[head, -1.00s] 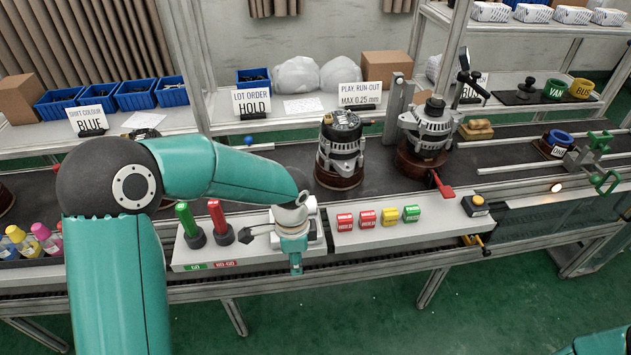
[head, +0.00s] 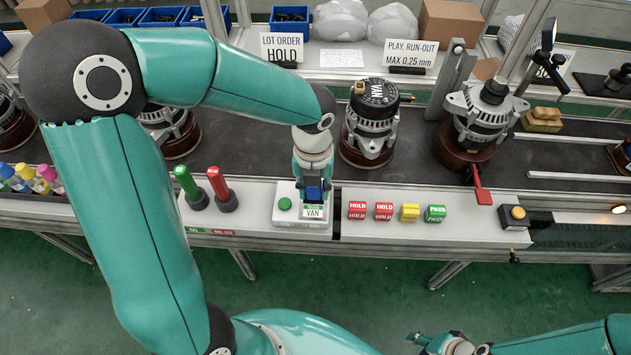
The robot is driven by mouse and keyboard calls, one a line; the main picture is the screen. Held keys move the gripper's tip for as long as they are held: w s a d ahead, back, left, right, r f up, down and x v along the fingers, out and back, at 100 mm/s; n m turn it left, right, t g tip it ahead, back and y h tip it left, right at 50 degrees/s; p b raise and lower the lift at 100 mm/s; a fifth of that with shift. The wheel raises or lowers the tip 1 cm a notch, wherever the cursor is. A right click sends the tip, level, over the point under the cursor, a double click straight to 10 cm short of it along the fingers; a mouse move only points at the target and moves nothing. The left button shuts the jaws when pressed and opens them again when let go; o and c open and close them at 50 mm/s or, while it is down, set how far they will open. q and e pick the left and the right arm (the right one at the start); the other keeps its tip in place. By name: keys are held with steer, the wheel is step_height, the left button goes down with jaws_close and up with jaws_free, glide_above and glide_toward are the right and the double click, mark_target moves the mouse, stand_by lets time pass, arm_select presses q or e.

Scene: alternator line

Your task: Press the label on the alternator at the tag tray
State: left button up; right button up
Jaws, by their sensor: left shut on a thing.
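My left gripper (head: 313,197) points down over the white label box (head: 290,220), which has a green button (head: 285,203). It is shut on a small white and green label (head: 314,211) reading VAN, at the box's right side. I cannot tell whether the label still touches the box. An alternator (head: 368,133) with VAN on its dark top stands upright on a brown round base on the belt, behind and right of the gripper. The tag tray (head: 420,232) in front of it bears red HOLD, yellow and green PASS tags. My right gripper (head: 430,342) is low at the bottom edge, its jaws unclear.
Another alternator (head: 484,115) sits in a stand with a red lever (head: 481,196). Green and red gauges (head: 188,184) stand left of the label box. A further alternator (head: 170,125) is partly hidden by my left arm. Sign cards and bags line the back shelf.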

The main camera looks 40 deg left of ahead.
mark_target(313, 211)
arm_select(q)
step_height(313, 211, down, 5)
steer(key=b, duration=0.3)
steer(key=shift+r, duration=0.1)
stand_by(0.3)
steer(key=shift+s+p, duration=0.1)
steer(key=shift+p, duration=0.35)
stand_by(1.3)
steer(key=shift+f+b, duration=0.5)
steer(key=shift+f, duration=0.1)
stand_by(0.7)
steer(key=shift+r, duration=0.1)
stand_by(0.6)
step_height(313, 211, up, 7)
steer(key=p, duration=0.7)
